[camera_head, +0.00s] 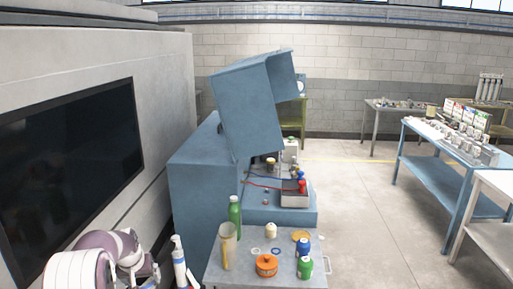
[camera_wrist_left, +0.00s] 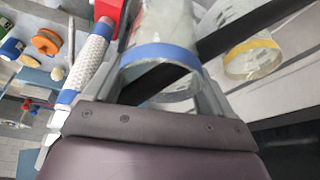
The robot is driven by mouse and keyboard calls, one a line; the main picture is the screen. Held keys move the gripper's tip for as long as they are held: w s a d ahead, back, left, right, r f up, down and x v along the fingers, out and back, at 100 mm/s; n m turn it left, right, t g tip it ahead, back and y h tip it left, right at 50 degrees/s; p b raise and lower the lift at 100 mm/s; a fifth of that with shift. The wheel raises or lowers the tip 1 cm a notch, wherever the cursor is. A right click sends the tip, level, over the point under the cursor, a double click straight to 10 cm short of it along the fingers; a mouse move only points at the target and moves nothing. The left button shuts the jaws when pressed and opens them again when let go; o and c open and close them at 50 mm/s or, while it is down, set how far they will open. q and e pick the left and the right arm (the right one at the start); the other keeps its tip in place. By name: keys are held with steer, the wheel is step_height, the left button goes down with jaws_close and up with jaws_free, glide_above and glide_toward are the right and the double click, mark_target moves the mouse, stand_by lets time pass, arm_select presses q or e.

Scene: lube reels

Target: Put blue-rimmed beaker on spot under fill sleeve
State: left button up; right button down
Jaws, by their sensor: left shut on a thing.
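The blue-rimmed beaker (camera_wrist_left: 163,54) is clear, with a blue band, and sits between the fingers of my left gripper (camera_wrist_left: 160,84) in the left wrist view. The gripper is shut on it. In the head view my left gripper (camera_head: 150,267) is at the lower left, left of the small table, and the beaker cannot be made out there. On the table lie a white ring (camera_head: 256,250) and a blue ring (camera_head: 276,251), flat marks on its top. I cannot pick out the fill sleeve with certainty. My right gripper is not in view.
On the table (camera_head: 240,277) stand a green bottle (camera_head: 235,216), a yellowish clear beaker (camera_head: 228,247), an orange pot (camera_head: 266,266), and blue (camera_head: 304,247) and green (camera_head: 305,268) jars. A white bottle (camera_head: 180,262) is close by my gripper. A blue machine (camera_head: 195,190) stands behind.

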arm_select(q)
steer(key=s+d+f+m+b, duration=0.1)
steer(key=s+d+f+b, duration=0.2)
steer(key=s+d+f, duration=0.4)
steer(key=s+d+f+m+b, duration=0.1)
steer(key=s+d+f+b, duration=0.3)
steer(key=s+d+f, duration=0.4)
steer(key=s+f, duration=0.2)
steer(key=s, duration=0.2)
steer(key=shift+s+f+h, duration=0.25)
steer(key=shift+h, duration=0.15)
